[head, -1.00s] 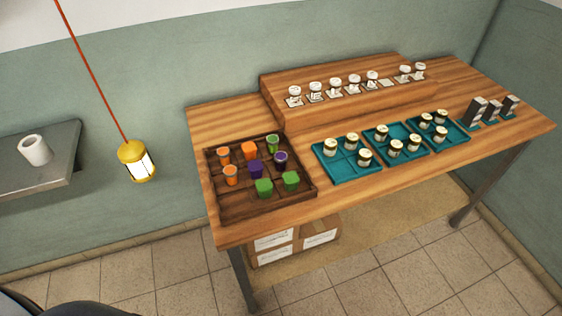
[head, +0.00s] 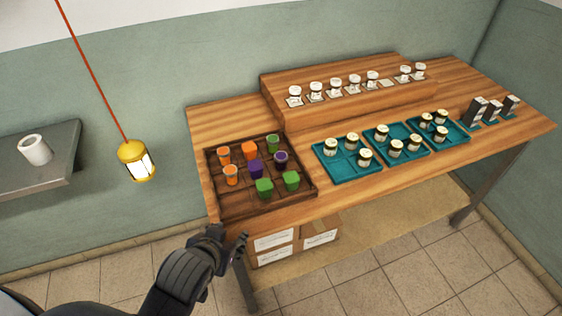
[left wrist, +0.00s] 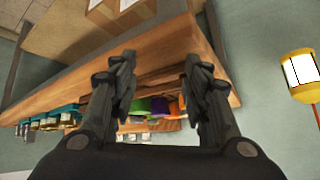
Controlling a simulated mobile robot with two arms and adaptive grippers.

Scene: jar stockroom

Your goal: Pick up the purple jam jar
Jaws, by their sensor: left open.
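The purple jam jar (head: 280,159) stands in a right-hand compartment of the dark wooden divided tray (head: 232,213), at the table's left end. It looks round with a dark top. A blockier purple item (head: 256,169) sits in the middle compartment. My left gripper (head: 229,240) is open and empty, in front of the table's near left edge and apart from the tray. In the left wrist view its spread fingers (left wrist: 160,72) frame the table edge (left wrist: 110,62). Orange, green and purple patches show between them, too small to tell apart.
Orange and green jars and blocks fill neighbouring tray compartments, close around the purple jar. Teal trays (head: 346,178) with jars stand to the right. A raised wooden shelf (head: 300,116) holds white-lidded jars. A yellow lantern (head: 137,163) hangs on a red cord at left. Boxes (head: 275,240) stand below.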

